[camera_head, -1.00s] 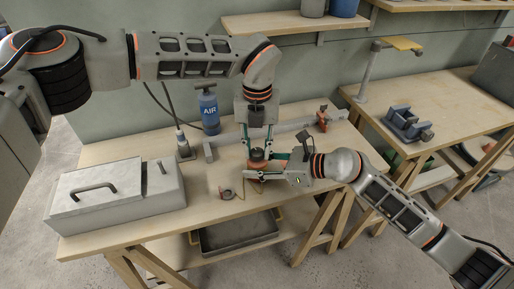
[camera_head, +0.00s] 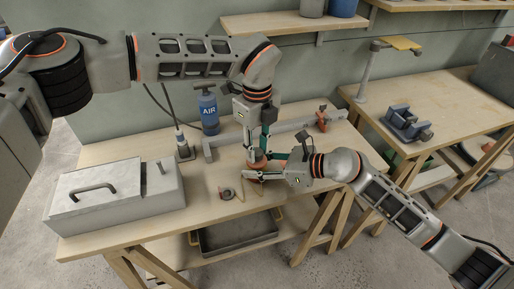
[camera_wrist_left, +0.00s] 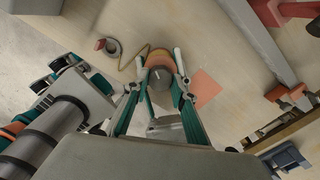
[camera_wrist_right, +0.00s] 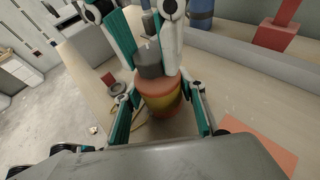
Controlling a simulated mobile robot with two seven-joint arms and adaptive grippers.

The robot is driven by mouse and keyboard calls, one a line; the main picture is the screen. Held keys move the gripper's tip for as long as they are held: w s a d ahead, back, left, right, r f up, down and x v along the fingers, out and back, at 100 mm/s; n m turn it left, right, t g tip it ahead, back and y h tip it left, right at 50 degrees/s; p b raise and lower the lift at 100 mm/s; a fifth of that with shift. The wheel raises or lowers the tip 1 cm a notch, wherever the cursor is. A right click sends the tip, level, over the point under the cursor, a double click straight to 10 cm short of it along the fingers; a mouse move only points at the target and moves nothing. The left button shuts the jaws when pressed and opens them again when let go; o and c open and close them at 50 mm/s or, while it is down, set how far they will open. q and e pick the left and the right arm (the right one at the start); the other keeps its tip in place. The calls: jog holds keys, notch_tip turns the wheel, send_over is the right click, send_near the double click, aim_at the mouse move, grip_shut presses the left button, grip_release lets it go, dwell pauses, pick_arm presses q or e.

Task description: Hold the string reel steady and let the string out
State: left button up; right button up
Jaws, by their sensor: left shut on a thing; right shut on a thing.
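The string reel (camera_head: 257,160) has orange flanges, yellow string between them and a grey knob on top. It stands upright on the left bench; the right wrist view shows its wound string (camera_wrist_right: 163,103). My left gripper (camera_wrist_left: 163,70) comes from above and is shut on the reel at its top knob. My right gripper (camera_wrist_right: 160,92) comes low from the right and is shut around the reel's side. A yellow-brown string (camera_wrist_left: 126,62) runs loosely from the reel along the bench to a small grey-and-red piece (camera_head: 227,193). In the head view the fingers partly hide the reel.
A grey metal box (camera_head: 115,198) stands on the left of the bench. An orange square (camera_wrist_left: 205,88) lies flat near the reel.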

aim_at(257, 152)
pick_arm(q)
jog(key=shift+n, duration=0.6)
jog(key=o, duration=1.1)
notch_tip(257, 152, up, 12)
